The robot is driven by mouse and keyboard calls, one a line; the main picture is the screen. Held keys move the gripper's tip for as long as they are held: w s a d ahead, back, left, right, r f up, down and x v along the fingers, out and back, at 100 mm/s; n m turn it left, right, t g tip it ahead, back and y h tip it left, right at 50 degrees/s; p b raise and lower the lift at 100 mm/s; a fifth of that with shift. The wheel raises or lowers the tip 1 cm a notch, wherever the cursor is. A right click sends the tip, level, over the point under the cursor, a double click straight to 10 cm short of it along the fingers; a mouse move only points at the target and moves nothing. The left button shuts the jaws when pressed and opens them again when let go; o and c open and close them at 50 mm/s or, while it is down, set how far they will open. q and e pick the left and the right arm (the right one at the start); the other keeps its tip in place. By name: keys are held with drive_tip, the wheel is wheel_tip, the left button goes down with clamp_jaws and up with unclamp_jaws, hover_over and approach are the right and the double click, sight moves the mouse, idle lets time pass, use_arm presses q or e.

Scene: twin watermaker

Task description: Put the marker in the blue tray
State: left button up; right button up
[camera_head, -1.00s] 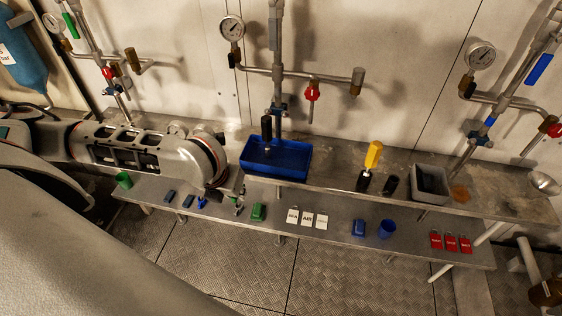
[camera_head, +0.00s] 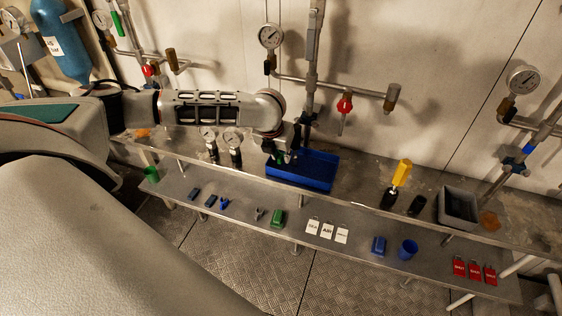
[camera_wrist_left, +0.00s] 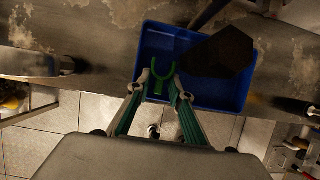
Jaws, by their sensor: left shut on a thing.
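The blue tray (camera_head: 300,183) sits on the upper shelf below the wall pipes. It also shows in the left wrist view (camera_wrist_left: 208,102). My left gripper (camera_head: 279,158) is over the tray's left part. A dark object (camera_wrist_left: 220,55) shows over the tray's right part. My right gripper is not in view.
Two gauges (camera_head: 232,140) stand left of the tray. A yellow-handled tool (camera_head: 401,173), a black cylinder (camera_head: 417,205) and a grey bin (camera_head: 459,207) stand to the right. The lower shelf holds a green block (camera_head: 278,218), white tags (camera_head: 327,231), a blue cup (camera_head: 408,249) and red tags (camera_head: 474,271).

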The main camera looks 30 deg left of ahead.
sight(281, 162)
use_arm(q)
drive_tip(key=shift+w+f, duration=0.2)
drive_tip(key=shift+f, duration=1.55)
drive_tip(key=shift+f, duration=0.2)
drive_tip(key=o, duration=0.4)
drive_tip(key=shift+r, duration=0.1)
